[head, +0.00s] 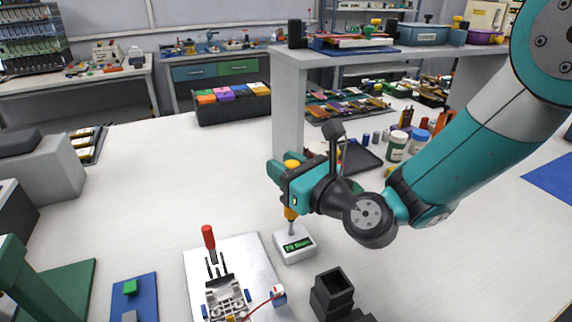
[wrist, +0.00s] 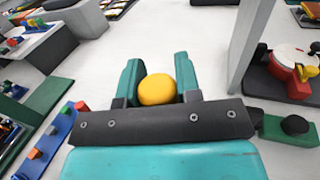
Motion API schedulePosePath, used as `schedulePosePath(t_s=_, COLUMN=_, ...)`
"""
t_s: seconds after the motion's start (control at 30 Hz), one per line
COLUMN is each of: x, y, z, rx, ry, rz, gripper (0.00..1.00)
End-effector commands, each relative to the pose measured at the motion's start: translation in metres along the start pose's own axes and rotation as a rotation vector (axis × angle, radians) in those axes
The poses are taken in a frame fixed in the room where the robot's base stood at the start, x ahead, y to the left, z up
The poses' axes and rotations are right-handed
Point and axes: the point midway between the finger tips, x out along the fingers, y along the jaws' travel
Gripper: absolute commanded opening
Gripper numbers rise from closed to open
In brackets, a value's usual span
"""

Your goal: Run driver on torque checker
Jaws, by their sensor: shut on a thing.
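A yellow-handled driver (head: 291,212) stands about upright in my gripper (head: 288,177), its grey shaft pointing down. My gripper is shut on its handle; in the wrist view the round yellow handle end (wrist: 157,89) sits between the two teal fingers. The torque checker (head: 295,246) is a small white box with a green display, on the white table directly below the driver. The driver's tip is at the top of the box; I cannot tell whether it presses on it. The display's lettering is too small to read surely.
A white plate with a red-handled clamp (head: 209,239) lies left of the checker. A black square holder (head: 332,293) stands at its front right. A raised shelf (head: 289,95) with a post stands behind my gripper. The table's left middle is clear.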

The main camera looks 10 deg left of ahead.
Motion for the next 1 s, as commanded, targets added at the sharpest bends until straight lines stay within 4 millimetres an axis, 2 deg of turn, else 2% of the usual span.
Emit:
schedulePosePath(t_s=0.17, x=-0.001, y=0.0, z=0.003, rx=0.0, ry=0.009, rz=0.001, gripper=0.07)
schedulePosePath(t_s=1.0, x=0.0, y=0.0, z=0.055, rx=0.0, ry=0.001, rz=0.0, gripper=0.07)
